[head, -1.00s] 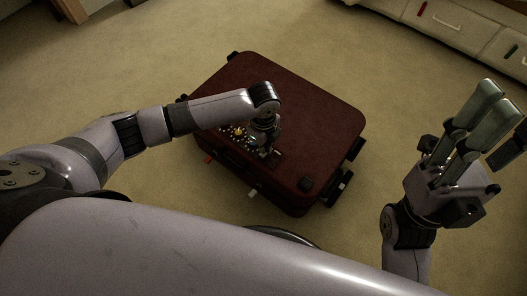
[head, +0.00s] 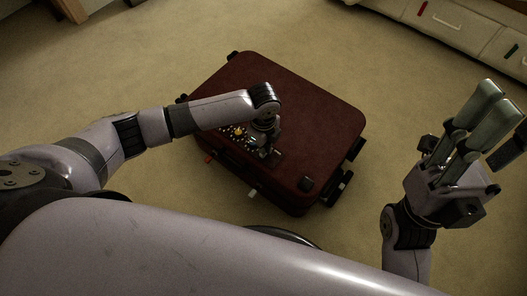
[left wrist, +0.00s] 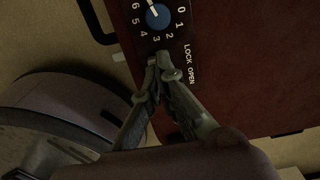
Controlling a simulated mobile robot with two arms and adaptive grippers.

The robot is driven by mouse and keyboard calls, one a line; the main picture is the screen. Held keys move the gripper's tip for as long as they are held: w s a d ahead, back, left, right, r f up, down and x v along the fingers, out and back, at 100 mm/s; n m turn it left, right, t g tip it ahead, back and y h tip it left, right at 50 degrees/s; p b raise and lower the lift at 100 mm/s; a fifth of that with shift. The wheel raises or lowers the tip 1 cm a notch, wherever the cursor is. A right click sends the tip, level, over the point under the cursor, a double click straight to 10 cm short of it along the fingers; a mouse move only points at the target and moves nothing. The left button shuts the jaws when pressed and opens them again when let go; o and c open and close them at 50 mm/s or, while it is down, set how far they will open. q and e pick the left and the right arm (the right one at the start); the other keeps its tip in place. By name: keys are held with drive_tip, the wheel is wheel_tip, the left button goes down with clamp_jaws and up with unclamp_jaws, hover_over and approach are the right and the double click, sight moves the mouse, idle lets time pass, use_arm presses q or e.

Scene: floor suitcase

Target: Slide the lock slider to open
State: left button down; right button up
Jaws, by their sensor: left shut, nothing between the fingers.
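A dark red suitcase (head: 290,95) lies flat on the carpet in the head view. My left gripper (head: 268,153) is above its front part, pointing down at a dark control panel. In the left wrist view that panel (left wrist: 147,32) carries a blue dial (left wrist: 158,16) with numbers around it and the printed words LOCK OPEN (left wrist: 188,62). My left gripper (left wrist: 160,60) is shut and empty, with its fingertips at the panel edge beside those words. I cannot make out the lock slider, and the fingertips may hide it. My right gripper (head: 484,125) is raised at the right, away from the suitcase.
Pale drawers (head: 455,30) stand at the top right. Wooden furniture (head: 70,10) shows at the top left. The carpet (head: 390,110) around the suitcase is clear.

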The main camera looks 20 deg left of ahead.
sight(273, 162)
use_arm(q)
drive_tip(key=shift+f, duration=0.6)
drive_tip(key=shift+s+d, duration=0.15)
drive_tip(key=shift+d, duration=0.1)
drive_tip(key=shift+s+d+p, duration=0.2)
drive_tip(key=shift+d+p, duration=0.25)
drive_tip(key=shift+d, duration=0.15)
drive_tip(key=shift+s+d, duration=0.1)
drive_tip(key=shift+d, duration=0.1)
drive_tip(key=shift+s+d+p, duration=0.25)
drive_tip(key=shift+d+p, duration=0.25)
drive_tip(key=shift+d, duration=0.15)
drive_tip(key=shift+d, duration=0.1)
